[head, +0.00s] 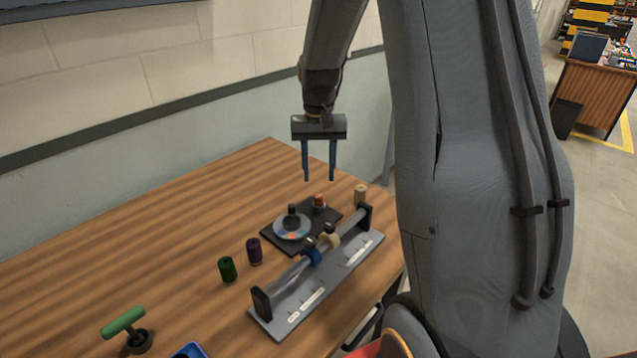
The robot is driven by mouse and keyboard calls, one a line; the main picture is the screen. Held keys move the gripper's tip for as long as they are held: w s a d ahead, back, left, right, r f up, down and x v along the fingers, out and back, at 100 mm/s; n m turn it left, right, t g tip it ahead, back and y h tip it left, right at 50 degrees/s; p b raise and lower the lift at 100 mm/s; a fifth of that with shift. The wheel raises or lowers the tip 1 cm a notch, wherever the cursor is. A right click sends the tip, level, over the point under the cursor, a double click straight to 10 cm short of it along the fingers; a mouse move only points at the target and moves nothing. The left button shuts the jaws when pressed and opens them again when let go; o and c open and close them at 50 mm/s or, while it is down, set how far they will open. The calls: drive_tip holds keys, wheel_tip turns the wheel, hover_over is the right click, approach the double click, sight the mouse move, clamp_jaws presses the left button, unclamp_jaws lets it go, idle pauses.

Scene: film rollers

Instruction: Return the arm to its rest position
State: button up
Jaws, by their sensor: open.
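My gripper (319,178) hangs from my arm at the upper middle of the head view, its two blue fingers pointing down and parted. Nothing is between the fingers. It is above the far part of the wooden table (190,215). Below it lies a dark plate (272,240) with a round grey disc (291,228) with coloured marks and an orange-topped roller (320,202). The gripper appears clear of these things.
A grey rack (286,318) with a bar carries blue (313,257) and cream (333,240) rings. Green (227,269), purple (254,251) and tan (361,194) rollers stand nearby. A green-handled tool (124,321) is at front left. A wall (150,150) runs behind the table.

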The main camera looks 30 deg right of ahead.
drive_tip(key=shift+r, duration=0.3)
